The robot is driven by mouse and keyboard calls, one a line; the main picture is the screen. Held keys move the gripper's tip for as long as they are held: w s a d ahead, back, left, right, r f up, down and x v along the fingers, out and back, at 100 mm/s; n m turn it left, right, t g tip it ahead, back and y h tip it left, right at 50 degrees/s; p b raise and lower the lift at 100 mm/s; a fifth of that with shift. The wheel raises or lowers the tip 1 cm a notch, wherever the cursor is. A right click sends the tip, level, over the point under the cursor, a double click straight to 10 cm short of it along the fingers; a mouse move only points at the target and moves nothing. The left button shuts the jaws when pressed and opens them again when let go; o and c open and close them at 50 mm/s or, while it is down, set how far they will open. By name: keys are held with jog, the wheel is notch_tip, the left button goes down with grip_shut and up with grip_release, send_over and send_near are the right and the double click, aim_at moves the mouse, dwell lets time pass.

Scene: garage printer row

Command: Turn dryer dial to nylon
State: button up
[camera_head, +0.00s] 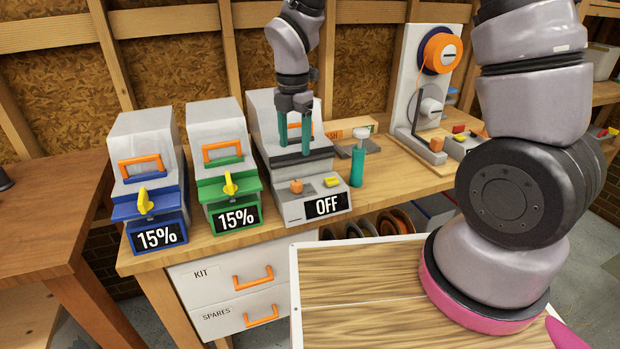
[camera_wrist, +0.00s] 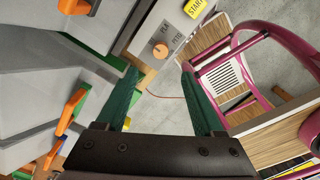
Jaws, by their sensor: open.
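The dryer (camera_head: 313,176) is a light grey box on the workbench with a black display reading OFF. Its small orange dial (camera_head: 296,186) is on the front ledge, left of a yellow button. In the wrist view the orange dial (camera_wrist: 160,50) lies just beyond and between the fingertips, with PLA and PETG lettering beside it. The yellow START button (camera_wrist: 195,7) is above it; no nylon mark is legible. My gripper (camera_head: 295,149) has green fingers apart and empty, pointing down in front of the dryer's upper part, behind and above the dial. It also shows in the wrist view (camera_wrist: 158,69).
Two similar boxes, one blue-trimmed (camera_head: 147,140) and one green-trimmed (camera_head: 218,130), stand to the left, displays reading 15%. A teal-handled tool (camera_head: 357,167) stands right of the dryer. A spool stand (camera_head: 427,100) is farther right. Drawers (camera_head: 228,275) are below the bench top.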

aim_at(296, 183)
notch_tip(296, 183, down, 11)
jog(key=shift+f, duration=0.15)
dwell(0.4)
grip_shut()
